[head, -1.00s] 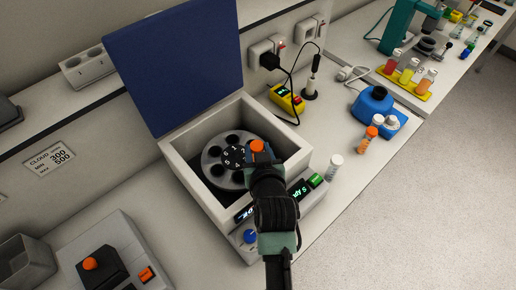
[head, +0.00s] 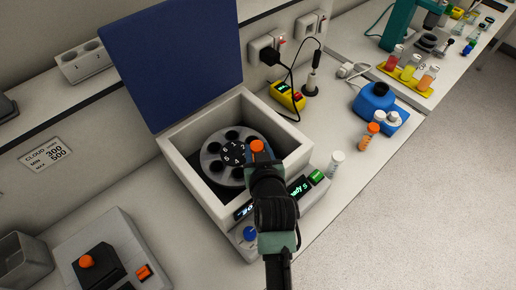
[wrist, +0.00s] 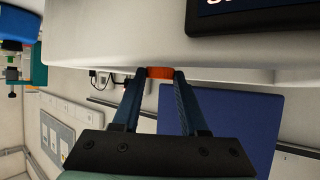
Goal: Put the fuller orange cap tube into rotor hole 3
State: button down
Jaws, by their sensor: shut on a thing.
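My gripper (head: 258,152) is shut on a tube with an orange cap (head: 257,146); the cap also shows between the fingertips in the wrist view (wrist: 160,72). In the head view they are over the front right part of the rotor (head: 213,170). The tube's body is hidden, so I cannot tell its fill or whether it is inside a hole. The black rotor label shows 6, 1, 5 and 4; hole 3 is not clearly visible, with my gripper covering that side. Another orange-capped tube (head: 368,136) stands on the bench to the right.
The centrifuge's white housing (head: 182,165) surrounds the rotor, with its blue lid (head: 180,65) raised behind. A white-capped tube (head: 335,165) stands at its right. A blue device (head: 375,105) and a yellow tube rack (head: 405,82) stand farther right.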

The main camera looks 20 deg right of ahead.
jog(key=shift+f+b, duration=0.6)
jog(key=shift+f, duration=0.25)
jog(key=shift+c, duration=1.8)
grip_release()
jog(key=b+v, duration=0.2)
jog(key=v, duration=1.1)
